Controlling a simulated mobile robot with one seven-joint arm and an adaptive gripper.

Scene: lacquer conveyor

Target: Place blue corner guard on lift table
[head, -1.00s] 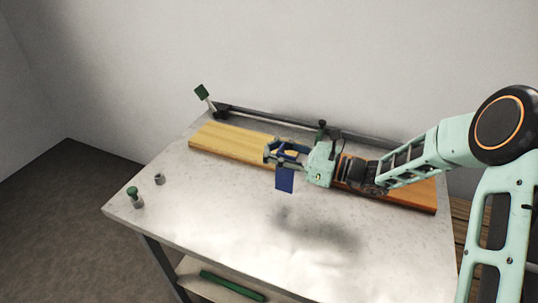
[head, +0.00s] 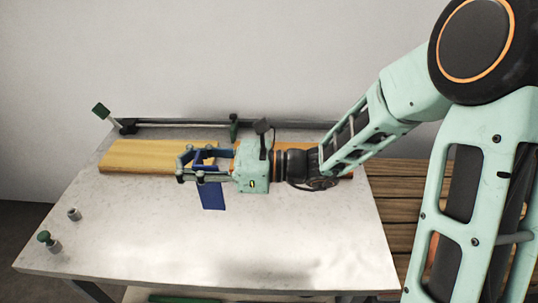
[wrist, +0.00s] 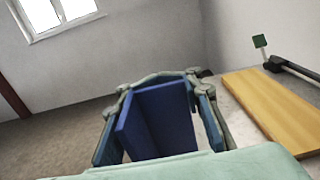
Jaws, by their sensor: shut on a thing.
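My gripper (head: 196,166) is shut on the blue corner guard (head: 211,195) and holds it over the grey-white table (head: 150,225), in front of the wooden board. In the wrist view the guard (wrist: 165,115) is an L-shaped blue piece between the two fingers, with two flat faces meeting at an edge. In the head view one face hangs below the fingers. I cannot tell how far its lower edge is above the tabletop. I cannot tell whether this table is the lift table.
A yellow-orange board (head: 140,156) lies along the back, before a dark rail (head: 180,124) with a green-tipped post (head: 101,110). A green knob (head: 44,237) and a small grey cylinder (head: 74,214) stand at the left. The front tabletop is clear. Wooden slats (head: 405,205) lie at right.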

